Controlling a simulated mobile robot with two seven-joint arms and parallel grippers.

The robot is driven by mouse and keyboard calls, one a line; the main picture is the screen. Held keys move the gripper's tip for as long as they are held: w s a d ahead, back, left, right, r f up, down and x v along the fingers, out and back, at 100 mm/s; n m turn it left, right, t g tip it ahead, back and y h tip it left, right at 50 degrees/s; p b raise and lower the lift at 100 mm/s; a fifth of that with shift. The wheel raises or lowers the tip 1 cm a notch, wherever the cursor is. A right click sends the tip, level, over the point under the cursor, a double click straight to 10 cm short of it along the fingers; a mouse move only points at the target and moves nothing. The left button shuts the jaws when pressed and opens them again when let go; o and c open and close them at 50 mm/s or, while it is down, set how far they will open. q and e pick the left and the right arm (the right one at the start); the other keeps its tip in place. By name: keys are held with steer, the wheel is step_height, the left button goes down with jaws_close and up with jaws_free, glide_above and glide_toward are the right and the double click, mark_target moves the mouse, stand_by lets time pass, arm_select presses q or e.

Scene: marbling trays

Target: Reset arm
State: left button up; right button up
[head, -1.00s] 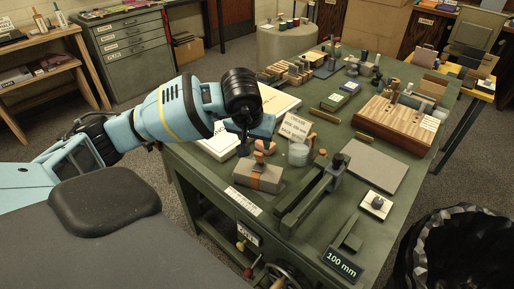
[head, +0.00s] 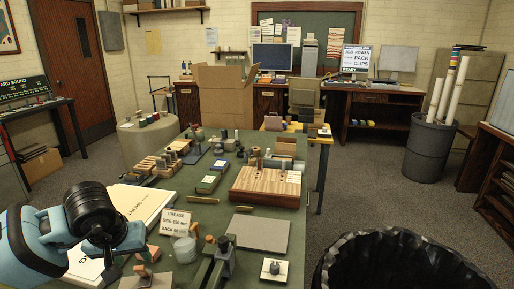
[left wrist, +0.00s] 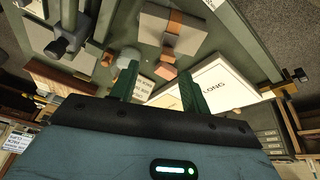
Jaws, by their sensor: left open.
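My left gripper (head: 106,258) is in the lower left of the head view, over the front left part of the green table (head: 268,262). In the left wrist view its two green fingers (left wrist: 158,88) are spread apart with nothing held between them. A white box (left wrist: 215,90) with printed lettering lies beyond the right finger. A small pinkish block (left wrist: 168,73) and a brown-and-grey block (left wrist: 172,32) lie on the table past the fingertips. My right gripper is in neither view.
A striped wooden block (head: 266,186), a grey flat plate (head: 258,233), a "CREASE" card (head: 177,221) and a dark clamp-like tool (head: 218,262) stand on the table. A black-lined bin (head: 400,262) is at lower right. Grey floor (head: 365,205) lies open to the table's right.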

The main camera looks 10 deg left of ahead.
arm_select(q)
steer(key=s+d+f+n+g+h, duration=0.2)
steer(key=s+d+f+h, duration=0.15)
steer(key=d, duration=0.45)
steer(key=s+d+f+n+g+h, duration=0.1)
steer(key=s+d+f+n+h, duration=0.25)
steer(key=d, duration=0.55)
steer(key=s+d+r+n+t+h+p, duration=0.25)
steer(key=s+d+r+n+h, duration=0.2)
steer(key=d+n+h, duration=0.7)
steer(key=s+a+f+m+t+y, duration=0.2)
steer(key=a+f+m+t+y, duration=0.45)
steer(key=m, duration=1.15)
steer(key=s+a+f+m+t+y, duration=0.2)
steer(key=a+f+m+t+y, duration=0.5)
steer(key=m, duration=1)
steer(key=s+a+f+n+g+y, duration=0.2)
steer(key=s+f+n+g, duration=0.6)
steer(key=s+f+n, duration=0.4)
steer(key=s+f+p, duration=0.1)
steer(key=s, duration=0.3)
steer(key=shift+a+f, duration=0.15)
steer(key=shift+a, duration=0.25)
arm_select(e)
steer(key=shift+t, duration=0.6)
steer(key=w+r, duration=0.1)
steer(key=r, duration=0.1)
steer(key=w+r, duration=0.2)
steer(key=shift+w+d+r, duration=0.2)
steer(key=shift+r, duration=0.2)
